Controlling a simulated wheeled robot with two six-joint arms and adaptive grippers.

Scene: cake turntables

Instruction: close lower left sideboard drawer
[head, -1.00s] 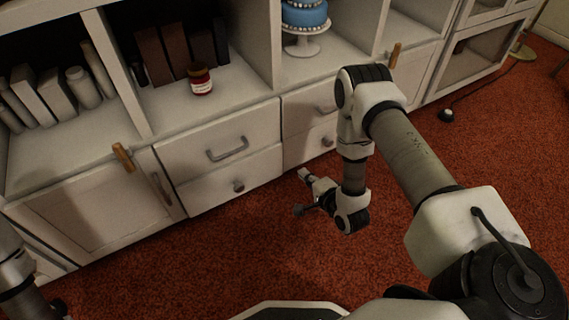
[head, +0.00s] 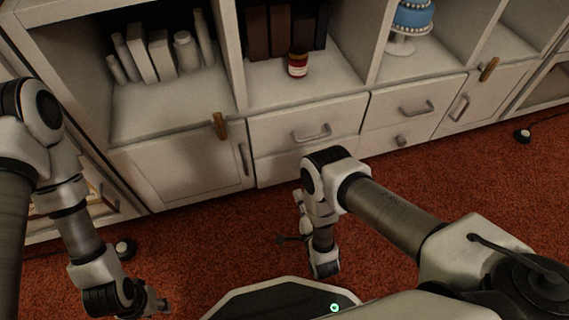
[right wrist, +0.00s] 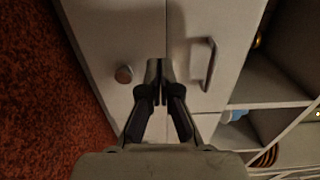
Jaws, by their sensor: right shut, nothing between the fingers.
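The lower left drawer (head: 277,169) is a pale front beneath the upper left drawer (head: 340,115). My right arm hides its right part and knob in the head view. In the right wrist view, turned sideways, its round knob (right wrist: 123,74) shows left of the upper drawer's bar handle (right wrist: 209,64). My right gripper (right wrist: 158,68) is shut and empty, its tips over the seam between the two fronts. Contact and any small drawer gap cannot be told. My left gripper (head: 155,304) is low at the left over the carpet, away from the drawer; its jaws are unclear.
A cabinet door (head: 188,160) with a wooden latch (head: 220,126) stands left of the drawers. Shelves above hold books, a red jar (head: 298,65) and a blue cake (head: 412,16) on a stand. Red carpet (head: 215,245) is free before the sideboard.

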